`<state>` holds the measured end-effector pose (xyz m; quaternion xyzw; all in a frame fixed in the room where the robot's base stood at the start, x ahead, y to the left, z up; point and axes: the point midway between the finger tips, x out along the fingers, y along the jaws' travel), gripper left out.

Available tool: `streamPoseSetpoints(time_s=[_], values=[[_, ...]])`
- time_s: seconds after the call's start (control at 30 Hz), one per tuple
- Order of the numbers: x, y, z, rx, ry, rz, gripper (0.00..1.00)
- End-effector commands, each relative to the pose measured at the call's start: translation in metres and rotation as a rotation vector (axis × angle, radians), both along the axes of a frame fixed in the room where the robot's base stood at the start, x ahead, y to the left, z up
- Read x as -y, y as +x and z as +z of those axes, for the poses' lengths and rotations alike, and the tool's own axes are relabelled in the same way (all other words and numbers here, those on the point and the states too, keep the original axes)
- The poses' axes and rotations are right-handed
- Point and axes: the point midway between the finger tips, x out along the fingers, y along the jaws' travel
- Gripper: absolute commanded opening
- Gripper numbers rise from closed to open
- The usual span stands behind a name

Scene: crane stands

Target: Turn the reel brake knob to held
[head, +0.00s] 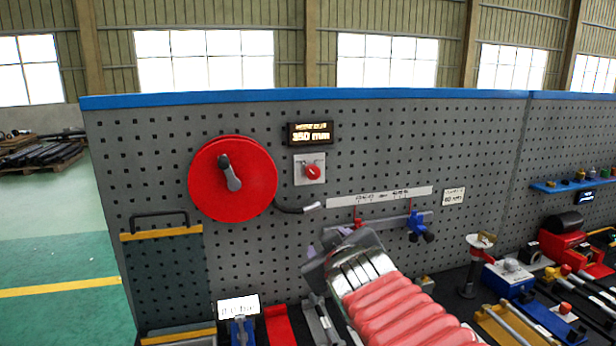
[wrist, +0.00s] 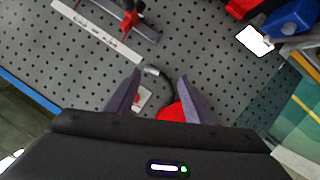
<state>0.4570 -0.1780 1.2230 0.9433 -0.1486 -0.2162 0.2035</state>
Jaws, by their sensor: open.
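The red reel brake knob (head: 312,172) sits on a pale square plate (head: 298,180) on the pegboard, right of the red reel (head: 205,185) with its dark crank. In the wrist view, a bit of the pale plate (wrist: 144,98) shows beside the left finger; the knob's setting is too small to read. The red reel (wrist: 173,112) shows between the fingers, partly hidden by my gripper body. My gripper (head: 328,243) is below and slightly right of the knob in the head view, apart from it. In the wrist view, my gripper (wrist: 160,84) is open and empty.
A display (head: 310,135) reading 350 mm is above the knob. A dark hose with a pale end (head: 312,207) hangs below it. A white scale strip (head: 380,197) and a rail with red and blue clamps (head: 417,224) are to the right. Tools crowd the bench below.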

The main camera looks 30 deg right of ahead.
Motion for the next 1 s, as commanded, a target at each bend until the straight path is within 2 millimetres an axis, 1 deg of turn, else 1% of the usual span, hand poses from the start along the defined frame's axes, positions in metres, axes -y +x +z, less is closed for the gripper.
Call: streamPoseSetpoints(time_s=[0.03,0.07,0.2,0.3,0.4,0.57,1.0], values=[[0.013,0.007,0.010,0.034,-0.040,0.003,0.48],[0.019,0.011,0.018,0.057,-0.067,0.007,0.48],[0.035,0.029,0.043,0.135,-0.177,0.084,0.48],[0.045,0.038,0.058,0.183,-0.254,0.137,0.48],[0.051,0.044,0.068,0.220,-0.313,0.193,0.48],[0.052,0.049,0.076,0.251,-0.366,0.257,0.48],[0.051,0.050,0.077,0.257,-0.375,0.273,0.48]])
